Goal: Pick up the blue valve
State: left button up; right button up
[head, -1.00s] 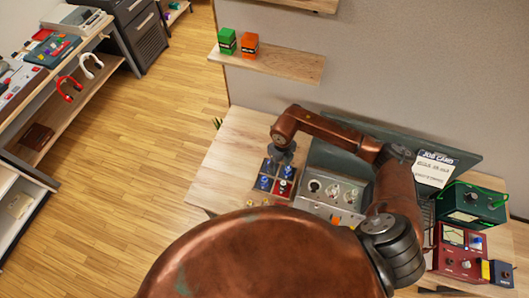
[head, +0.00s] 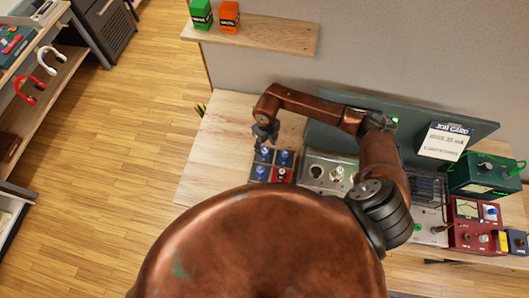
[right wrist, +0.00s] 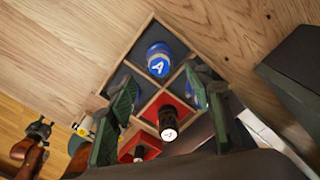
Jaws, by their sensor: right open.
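Three blue valves (head: 284,156) sit in a small divided wooden tray (right wrist: 183,42) on the workbench, with a dark valve (head: 282,175) in a red compartment. In the right wrist view, the blue valve marked A (right wrist: 158,62) stands in the upper compartment. The dark valve (right wrist: 167,122) stands lower, and other blue valves are partly hidden behind my fingers. My right gripper (right wrist: 163,80) is open and empty above the tray, its two green-padded fingers apart. In the head view my right gripper (head: 266,136) hangs just over the tray's far-left side.
A grey panel with knobs (head: 330,173) stands right of the tray. A green meter (head: 484,176), a red meter (head: 473,225) and a job card (head: 445,140) lie further right. A shelf (head: 260,38) hangs above. Bare bench (head: 215,150) lies left of the tray.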

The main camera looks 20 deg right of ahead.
aim_at(265, 148)
jog(key=shift+f, duration=0.35)
jog(key=f+b, duration=0.2)
jog(key=f, duration=0.1)
jog(key=f+b, duration=0.1)
jog(key=shift+w+a+f, duration=0.1)
jog(key=shift+w+f, duration=0.3)
jog(key=shift+r, duration=0.1)
jog(key=shift+c, duration=0.6)
jog(key=c, duration=1.2)
jog(key=shift+o, duration=0.2)
jog(key=shift+r, duration=0.1)
